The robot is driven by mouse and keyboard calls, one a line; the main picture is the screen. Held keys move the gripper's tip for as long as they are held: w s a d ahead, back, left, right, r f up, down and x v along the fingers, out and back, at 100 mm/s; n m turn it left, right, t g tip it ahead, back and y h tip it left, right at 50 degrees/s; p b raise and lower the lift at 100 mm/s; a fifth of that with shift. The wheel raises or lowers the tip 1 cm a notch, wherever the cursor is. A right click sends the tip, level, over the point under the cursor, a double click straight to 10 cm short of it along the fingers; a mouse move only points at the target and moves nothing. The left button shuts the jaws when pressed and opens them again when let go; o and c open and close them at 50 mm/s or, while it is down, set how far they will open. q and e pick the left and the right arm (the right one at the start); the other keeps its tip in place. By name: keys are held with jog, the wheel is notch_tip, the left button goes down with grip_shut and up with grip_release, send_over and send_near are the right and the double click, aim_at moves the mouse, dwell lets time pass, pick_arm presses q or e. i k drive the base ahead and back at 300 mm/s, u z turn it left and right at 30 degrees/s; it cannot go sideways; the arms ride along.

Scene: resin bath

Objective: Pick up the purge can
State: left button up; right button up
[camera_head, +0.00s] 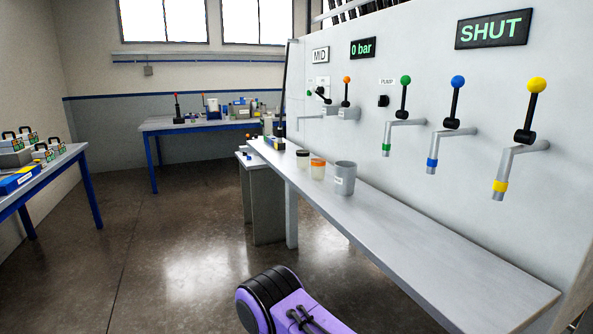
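A grey open-topped can (345,172) with a small white label stands upright on the long grey shelf (440,258) below the wall panel. It looks like the purge can, but its label is too small to read. Neither of my grippers shows in this view. Only a purple and black part of my own arm shows at the bottom middle, apart from the can and lower in the picture.
Left of the can stand an orange-lidded jar (317,170) and a dark-lidded jar (302,159). Taps with green (405,115), blue (452,122) and yellow (517,140) handles overhang the shelf. The shelf's right part is bare. Open floor lies left.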

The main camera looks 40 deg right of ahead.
aim_at(346, 170)
jog(key=i, duration=2.85)
jog(key=z, duration=3.55)
